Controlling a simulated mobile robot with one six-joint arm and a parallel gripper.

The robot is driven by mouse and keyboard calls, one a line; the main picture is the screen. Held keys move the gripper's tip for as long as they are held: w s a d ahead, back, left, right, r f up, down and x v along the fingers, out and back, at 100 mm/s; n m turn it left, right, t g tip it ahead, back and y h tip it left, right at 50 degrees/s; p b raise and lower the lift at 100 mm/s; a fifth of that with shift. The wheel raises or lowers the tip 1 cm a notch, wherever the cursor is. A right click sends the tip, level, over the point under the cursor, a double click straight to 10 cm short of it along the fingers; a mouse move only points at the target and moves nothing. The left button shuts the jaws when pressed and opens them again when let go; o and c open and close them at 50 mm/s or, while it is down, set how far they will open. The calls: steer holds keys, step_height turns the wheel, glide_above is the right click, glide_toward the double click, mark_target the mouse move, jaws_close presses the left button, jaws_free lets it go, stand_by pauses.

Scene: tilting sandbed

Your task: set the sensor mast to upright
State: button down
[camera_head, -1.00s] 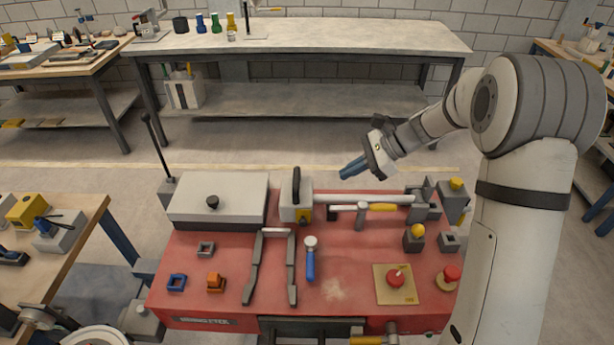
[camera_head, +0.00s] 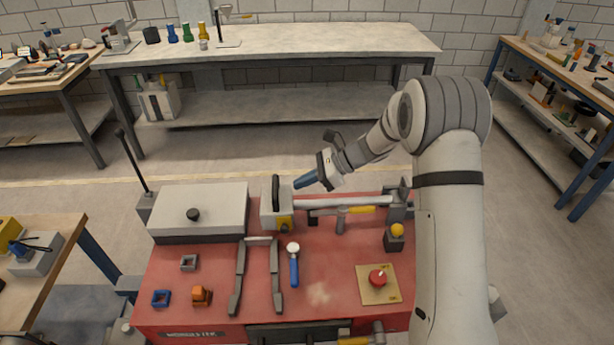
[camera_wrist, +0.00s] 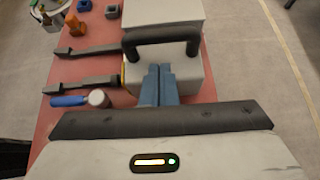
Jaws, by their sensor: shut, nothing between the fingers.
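The sensor mast appears to be the pale tube (camera_head: 365,201) lying flat across the red bench, running from a pale head block (camera_head: 269,219) to a grey bracket (camera_head: 400,208) on the right. The block has an upright black handle (camera_head: 276,190) and a yellow part on its front. My gripper (camera_head: 298,183) is shut and empty, its blue fingers just right of the handle's top. In the wrist view the shut fingertips (camera_wrist: 157,70) lie in front of the black handle (camera_wrist: 160,43); I cannot tell whether they touch it.
A pale lidded box (camera_head: 199,210) stands left of the block, with a thin dark tilted rod (camera_head: 133,160) beyond it. In front lie a blue-handled tool (camera_head: 294,268), dark bars and a red button (camera_head: 377,278). My arm hides the bench's right end.

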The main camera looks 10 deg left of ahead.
mark_target(269, 199)
steer(key=p+x, duration=0.1)
steer(key=x, duration=0.4)
steer(key=shift+s+a+f, duration=0.1)
steer(key=shift+a+f, duration=0.1)
steer(key=shift+a, duration=0.15)
